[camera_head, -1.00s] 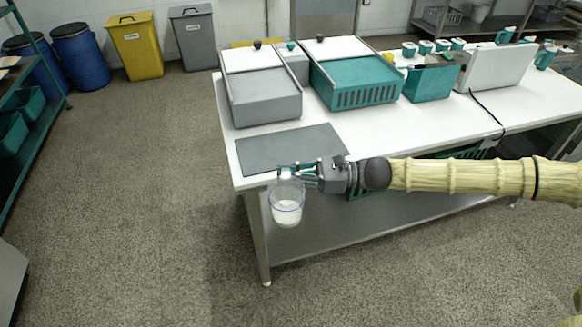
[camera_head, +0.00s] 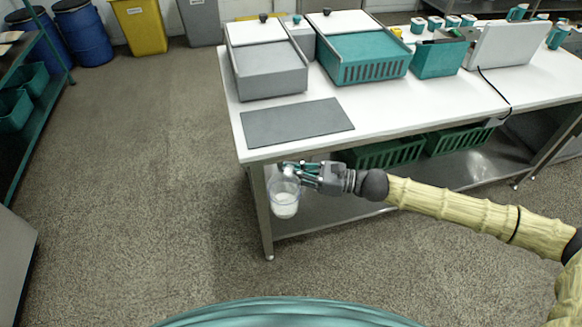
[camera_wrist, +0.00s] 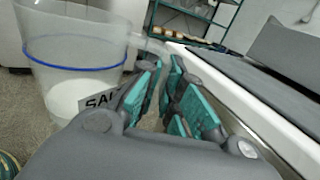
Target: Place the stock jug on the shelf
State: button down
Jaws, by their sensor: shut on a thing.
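The stock jug (camera_head: 284,197) is a clear jug with a blue band and white contents at the bottom. It hangs upright in front of the table's near left corner, clear of the table top. My gripper (camera_head: 299,170) is shut on its handle side. In the wrist view the jug (camera_wrist: 78,65) is at the left, with a partly hidden label, and my gripper's teal finger pads (camera_wrist: 165,95) close beside it; the handle between them is mostly hidden. A green shelf rack (camera_head: 32,100) stands at the left edge and also shows at the top of the wrist view (camera_wrist: 222,20).
The white table (camera_head: 400,120) carries a grey mat (camera_head: 296,122), a grey bin (camera_head: 268,75), a teal basket (camera_head: 365,60) and a laptop-like white case (camera_head: 505,45). Green crates (camera_head: 385,155) sit beneath. Blue drums (camera_head: 82,35) stand at the back left. Open floor lies between rack and table.

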jog(key=w+d+f+m+t+h, duration=0.3)
jog(key=w+d+f+m+t, duration=0.1)
jog(key=f+t, duration=0.3)
jog(key=shift+w+f+m+t+h, duration=0.3)
jog(key=shift+w+m+t, duration=0.25)
jog(key=shift+m, duration=0.35)
jog(key=shift+w+d+r+t+h+b, duration=0.15)
jog(key=shift+d+t+h+b, duration=0.15)
jog(key=shift+t, duration=0.15)
